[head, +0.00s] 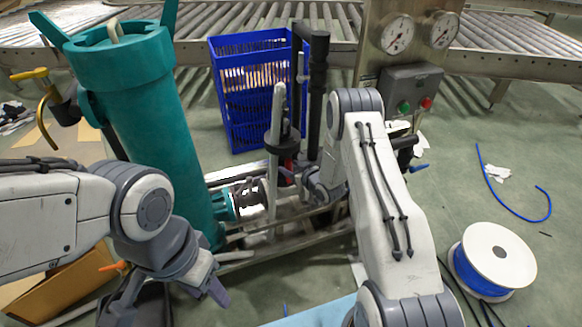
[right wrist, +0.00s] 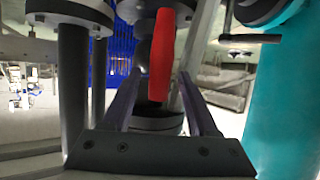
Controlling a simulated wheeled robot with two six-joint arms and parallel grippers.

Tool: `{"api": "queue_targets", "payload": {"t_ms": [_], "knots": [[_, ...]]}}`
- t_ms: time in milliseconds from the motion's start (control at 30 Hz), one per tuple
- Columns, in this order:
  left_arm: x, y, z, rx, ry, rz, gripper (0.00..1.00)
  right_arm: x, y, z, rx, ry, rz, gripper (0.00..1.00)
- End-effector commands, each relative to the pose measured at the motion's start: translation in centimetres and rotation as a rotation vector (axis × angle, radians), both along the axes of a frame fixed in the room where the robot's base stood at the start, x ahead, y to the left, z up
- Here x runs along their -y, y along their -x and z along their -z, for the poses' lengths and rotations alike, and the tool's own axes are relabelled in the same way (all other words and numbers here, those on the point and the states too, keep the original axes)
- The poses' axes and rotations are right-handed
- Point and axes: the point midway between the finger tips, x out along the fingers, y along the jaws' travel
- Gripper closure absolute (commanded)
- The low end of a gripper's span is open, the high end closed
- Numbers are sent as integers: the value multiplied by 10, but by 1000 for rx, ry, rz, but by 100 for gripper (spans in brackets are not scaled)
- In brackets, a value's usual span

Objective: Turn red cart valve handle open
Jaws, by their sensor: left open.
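The red valve handle (right wrist: 163,55) stands upright in the right wrist view, between the two fingers of my right gripper (right wrist: 162,80). The fingers are spread on either side of it, with narrow gaps; I cannot tell if either tip touches. In the head view, my right gripper (head: 292,174) is at the cart's piping, and a little red (head: 284,167) shows beside it. Most of the handle is hidden there. My left gripper (head: 215,290) is open and empty, low in front of the teal cylinder, away from the valve.
A teal cylinder (head: 133,100) stands on the cart at left. A blue crate (head: 232,115) is behind. A gauge panel (head: 412,62) with green and red buttons stands at back right. A blue cable spool (head: 497,255) and a loose blue hose (head: 520,217) lie on the right floor.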

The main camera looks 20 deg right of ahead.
Motion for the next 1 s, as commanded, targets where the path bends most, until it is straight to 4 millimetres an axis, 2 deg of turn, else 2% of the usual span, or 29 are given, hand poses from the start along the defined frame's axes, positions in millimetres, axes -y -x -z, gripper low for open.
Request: {"api": "queue_targets", "payload": {"t_ms": [367, 467, 800, 1000], "knots": [[0, 0, -2, 0, 0, 0, 50, 1, 2, -4, 4, -2, 0, 37], [0, 0, -7, 0, 0, 0, 50, 4, 13, -9, 2, -3, 2, 37], [0, 0, -24, 0, 0, 0, 50, 18, 72, -35, 1, -3, 3, 37], [0, 0, -27, 0, 0, 0, 50, 22, 91, -41, 1, -2, 2, 37]]}}
